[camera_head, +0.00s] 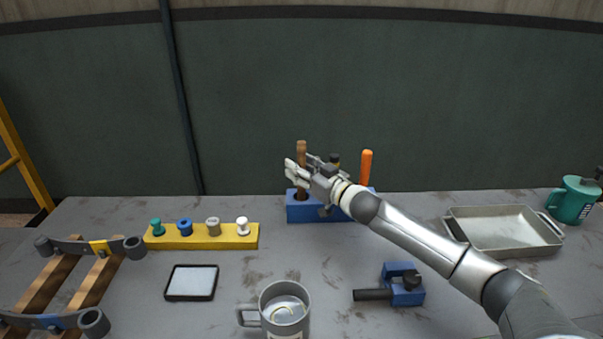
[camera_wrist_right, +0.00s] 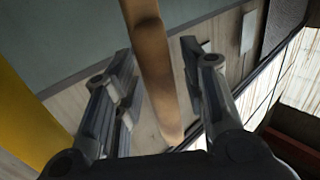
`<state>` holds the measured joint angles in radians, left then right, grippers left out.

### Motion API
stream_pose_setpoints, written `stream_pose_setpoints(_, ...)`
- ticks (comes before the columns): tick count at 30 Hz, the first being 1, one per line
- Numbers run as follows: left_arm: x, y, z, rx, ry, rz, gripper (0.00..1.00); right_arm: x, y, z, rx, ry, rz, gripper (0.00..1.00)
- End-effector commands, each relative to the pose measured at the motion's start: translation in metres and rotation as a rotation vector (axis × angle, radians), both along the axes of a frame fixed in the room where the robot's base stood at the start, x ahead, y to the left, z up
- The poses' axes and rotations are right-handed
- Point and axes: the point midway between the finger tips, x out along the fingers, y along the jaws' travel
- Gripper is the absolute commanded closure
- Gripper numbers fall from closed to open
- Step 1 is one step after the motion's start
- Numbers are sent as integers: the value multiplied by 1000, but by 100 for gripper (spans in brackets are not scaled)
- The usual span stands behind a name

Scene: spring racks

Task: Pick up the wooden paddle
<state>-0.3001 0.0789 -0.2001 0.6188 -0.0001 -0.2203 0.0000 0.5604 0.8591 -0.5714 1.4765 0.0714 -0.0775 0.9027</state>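The wooden paddle (camera_head: 301,151) stands upright in a blue block holder (camera_head: 303,213) at the back middle of the table. Only its brown handle shows above the block, and part of it is behind my gripper. My right gripper (camera_head: 291,172) is at the handle, just above the block. In the right wrist view the wooden handle (camera_wrist_right: 153,62) runs between the two fingers. The fingers are apart, with a visible gap on each side of the handle. My left gripper is not in view.
An orange-handled tool (camera_head: 366,167) and a dark-topped one (camera_head: 335,159) stand in the same block. A metal tray (camera_head: 504,246) is at right, a blue clamp (camera_head: 402,284) and a grey mug (camera_head: 285,311) in front. A yellow rack (camera_head: 202,242) with several knobs is at left.

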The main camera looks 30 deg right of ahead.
Motion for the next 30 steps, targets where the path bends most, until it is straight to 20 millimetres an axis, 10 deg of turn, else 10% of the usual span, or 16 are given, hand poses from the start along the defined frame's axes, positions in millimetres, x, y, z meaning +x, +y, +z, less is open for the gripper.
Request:
stream_pose_setpoints(8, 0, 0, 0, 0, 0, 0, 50, 0, 0, 0, 0, 0, 0, 100)
stream_pose_setpoints(17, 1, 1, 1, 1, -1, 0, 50, 0, 0, 5, -1, -2, 0, 100)
stream_pose_setpoints(30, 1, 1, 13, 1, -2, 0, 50, 0, -1, 84, -1, -3, 0, 100)
